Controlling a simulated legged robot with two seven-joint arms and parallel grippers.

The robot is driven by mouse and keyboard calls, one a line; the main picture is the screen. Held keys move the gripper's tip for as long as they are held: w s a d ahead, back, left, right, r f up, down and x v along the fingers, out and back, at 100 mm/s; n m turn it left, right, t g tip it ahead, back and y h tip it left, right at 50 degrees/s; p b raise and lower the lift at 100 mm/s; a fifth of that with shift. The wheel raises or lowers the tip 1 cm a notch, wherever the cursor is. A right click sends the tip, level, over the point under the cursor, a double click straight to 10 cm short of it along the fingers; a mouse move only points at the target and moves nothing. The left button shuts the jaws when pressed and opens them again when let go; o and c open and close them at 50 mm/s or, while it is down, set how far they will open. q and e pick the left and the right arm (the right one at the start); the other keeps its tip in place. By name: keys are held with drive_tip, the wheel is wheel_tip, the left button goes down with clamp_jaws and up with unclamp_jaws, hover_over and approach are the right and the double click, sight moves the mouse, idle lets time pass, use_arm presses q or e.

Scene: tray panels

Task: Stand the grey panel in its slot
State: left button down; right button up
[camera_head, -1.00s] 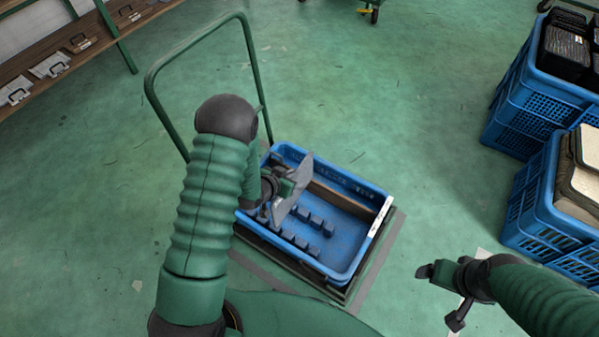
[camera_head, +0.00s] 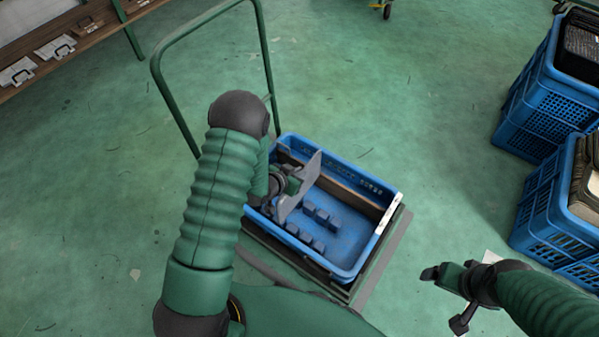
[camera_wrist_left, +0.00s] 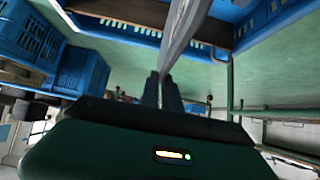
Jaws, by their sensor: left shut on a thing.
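The grey panel (camera_head: 302,186) is a thin flat plate. My left gripper (camera_head: 287,186) is shut on it and holds it tilted over the left part of the blue crate (camera_head: 345,272). In the left wrist view, the panel (camera_wrist_left: 183,30) rises from between the two fingers (camera_wrist_left: 170,92). Rows of dark blue blocks (camera_head: 322,217) with gaps stand on the crate floor, just right of and below the panel. Whether the panel's lower edge touches a block cannot be told. My right gripper (camera_head: 446,298) is open and empty, outside the crate at the lower right.
The crate sits on a green cart with a tall tube handle (camera_head: 160,90) at its far left. A brown panel (camera_head: 350,196) stands along the crate's far wall. Blue crates (camera_head: 545,105) with dark and beige contents stand at the right. The floor between is clear.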

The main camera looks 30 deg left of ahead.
use_arm(q)
drive_tip(key=shift+d, duration=0.1)
wheel_tip(320, 180, down, 7)
drive_tip(key=b, duration=0.5)
drive_tip(key=shift+r, duration=0.15)
idle(1.0)
idle(0.3)
drive_tip(key=shift+f+b, duration=1.4)
drive_tip(key=shift+f, duration=0.8)
drive_tip(key=c, duration=1.5)
unclamp_jaws()
